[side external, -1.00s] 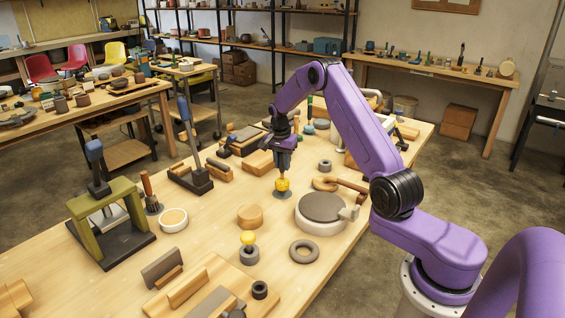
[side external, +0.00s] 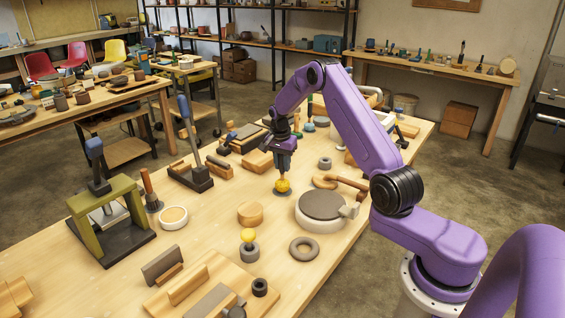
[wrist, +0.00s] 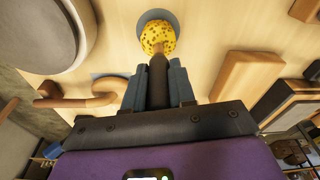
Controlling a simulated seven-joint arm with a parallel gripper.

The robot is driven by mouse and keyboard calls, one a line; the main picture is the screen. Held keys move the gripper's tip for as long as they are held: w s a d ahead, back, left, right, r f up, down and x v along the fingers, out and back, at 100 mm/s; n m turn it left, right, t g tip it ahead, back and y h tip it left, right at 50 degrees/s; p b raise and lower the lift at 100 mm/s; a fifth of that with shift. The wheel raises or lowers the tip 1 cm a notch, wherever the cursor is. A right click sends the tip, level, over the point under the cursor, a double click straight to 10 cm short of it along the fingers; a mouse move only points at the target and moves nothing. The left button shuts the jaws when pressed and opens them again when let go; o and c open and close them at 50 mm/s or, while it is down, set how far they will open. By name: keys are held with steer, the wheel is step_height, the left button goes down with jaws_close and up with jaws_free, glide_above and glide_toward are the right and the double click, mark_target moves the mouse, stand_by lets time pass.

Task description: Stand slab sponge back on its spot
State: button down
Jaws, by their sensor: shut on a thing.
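The slab sponge (side external: 283,186) is a yellow, pitted, rounded sponge on a dark handle. It is upright under my gripper (side external: 284,171), at a round grey-blue spot (side external: 276,193) on the table. In the wrist view the sponge (wrist: 158,36) overlaps the spot (wrist: 147,15), which shows behind it and to its left. My gripper (wrist: 159,82) is shut on the dark handle, with one blue finger on each side. The sponge's underside is hidden, so I cannot tell for sure whether it touches the spot.
A grey-topped wheel (side external: 322,206) and a curved wooden tool (side external: 340,183) are to the right. A wooden block (side external: 258,162) lies behind left, a round wooden piece (side external: 250,213) in front. A yellow ball-topped tool (side external: 248,237) stands in a grey holder nearer the camera.

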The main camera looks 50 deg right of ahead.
steer(key=shift+f, duration=0.25)
steer(key=c, duration=0.9)
jaws_free()
steer(key=shift+o, duration=0.2)
steer(key=shift+a+r, duration=0.15)
steer(key=shift+r, duration=1.15)
steer(key=shift+a+r, duration=0.2)
steer(key=shift+r, duration=1.15)
steer(key=shift+a+r, duration=0.15)
steer(key=shift+r, duration=1.15)
